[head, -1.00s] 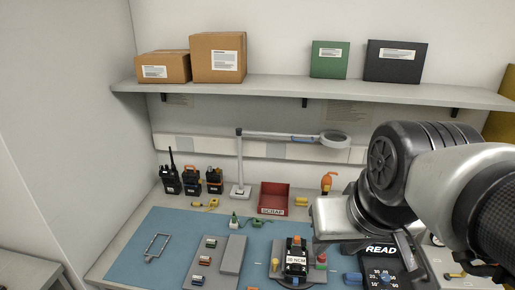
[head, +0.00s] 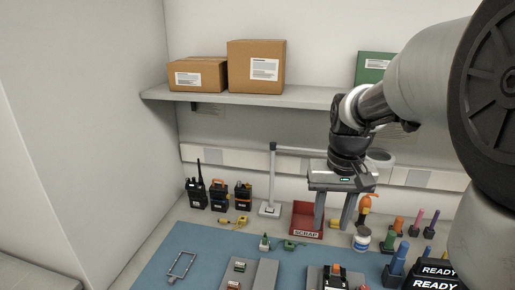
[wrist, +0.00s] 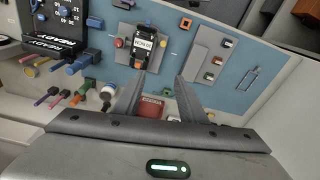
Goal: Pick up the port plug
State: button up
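I cannot tell which small part is the port plug. Small coloured pieces lie on a grey plate (head: 262,275); the plate also shows in the wrist view (wrist: 210,48). A radio with a white label (head: 335,279) sits on a grey fixture and shows in the wrist view (wrist: 143,42), with small red and yellow parts beside it. My gripper (head: 332,228) is open, fingers pointing down, above the back of the bench near the red scrap tray (head: 307,233). In the wrist view nothing is between the fingertips of my gripper (wrist: 160,76).
Three radios (head: 219,195) stand at the back left beside a lamp (head: 271,185). A white jar (head: 362,239), coloured-handled tools (head: 397,262) and a charger marked READY (head: 437,282) stand right. The shelf (head: 240,95) overhangs the back. The blue mat (head: 205,245) has free room at left.

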jog(key=w+d+f+m+g, duration=0.1)
jog(key=w+d+f+m, duration=0.1)
jog(key=w+d+f, duration=0.6)
jog(key=b, duration=0.1)
send_over(336, 266)
jog(key=f, duration=0.7)
jog(key=s+f, duration=0.1)
jog(key=f, duration=0.3)
jog(key=shift+f, duration=0.35)
jog(key=shift+w+f, duration=0.2)
jog(key=shift+f, duration=0.8)
jog(key=shift+w+f, duration=0.15)
jog(key=shift+f, duration=0.9)
jog(key=shift+w+f, duration=0.2)
jog(key=shift+f, duration=0.8)
grip_shut()
